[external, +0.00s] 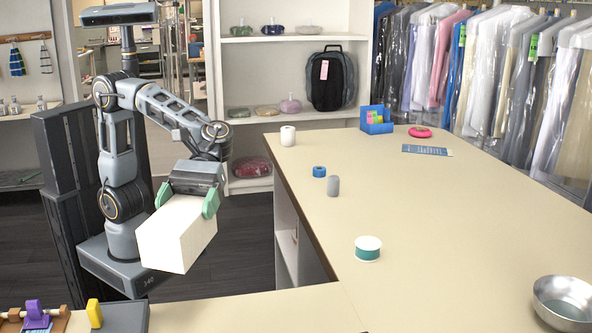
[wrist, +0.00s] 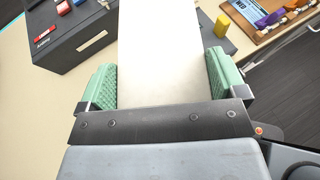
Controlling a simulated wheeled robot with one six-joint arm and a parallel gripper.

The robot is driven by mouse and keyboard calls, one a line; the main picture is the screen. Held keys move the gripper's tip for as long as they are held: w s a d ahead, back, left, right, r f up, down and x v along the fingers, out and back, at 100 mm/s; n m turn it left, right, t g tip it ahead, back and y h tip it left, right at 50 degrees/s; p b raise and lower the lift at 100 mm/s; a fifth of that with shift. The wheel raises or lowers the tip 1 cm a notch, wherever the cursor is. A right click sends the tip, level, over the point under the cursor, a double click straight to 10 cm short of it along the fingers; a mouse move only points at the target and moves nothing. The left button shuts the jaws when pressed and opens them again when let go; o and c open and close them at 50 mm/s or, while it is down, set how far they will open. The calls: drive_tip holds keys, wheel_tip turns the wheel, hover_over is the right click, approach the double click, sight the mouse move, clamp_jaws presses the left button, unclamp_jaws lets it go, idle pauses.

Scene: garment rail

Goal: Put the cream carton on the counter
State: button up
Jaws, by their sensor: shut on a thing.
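The cream carton (external: 177,235) is a large, plain, pale block. My gripper (external: 188,198) is shut on it, with a green finger pad on each side. The carton is in the air, slightly tilted, behind the near section of the counter (external: 270,312) in the external view. In the wrist view the carton (wrist: 158,50) runs forward from between the green pads of my gripper (wrist: 160,82), and its far end is cut off by the frame. The beige counter is L-shaped, with a long section on the right.
On the counter stand a teal-banded tub (external: 367,248), a grey cylinder (external: 333,186), a blue roll (external: 319,171), a white roll (external: 287,136), a blue box (external: 376,119) and a metal bowl (external: 564,298). A yellow block (external: 95,313) and dark box (external: 122,318) are at front left. The near section's middle is clear.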

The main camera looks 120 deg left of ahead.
drive_tip(key=shift+w+a+f, duration=0.15)
drive_tip(key=shift+f, duration=0.2)
drive_tip(key=shift+w+f+n+t, duration=0.1)
drive_tip(key=shift+w+n+t, duration=0.2)
drive_tip(key=shift+w+t, duration=0.1)
drive_tip(key=shift+w+d+f+p, duration=0.3)
drive_tip(key=shift+w+d+f, duration=0.25)
drive_tip(key=shift+w+f, duration=1.65)
drive_tip(key=shift+w+d+f+p, duration=0.3)
drive_tip(key=shift+w+d+f, duration=0.3)
drive_tip(key=shift+w+f, duration=1.5)
drive_tip(key=shift+w+d+f+p, duration=0.3)
drive_tip(key=shift+w+d+f, duration=0.25)
drive_tip(key=shift+w+f, duration=1.65)
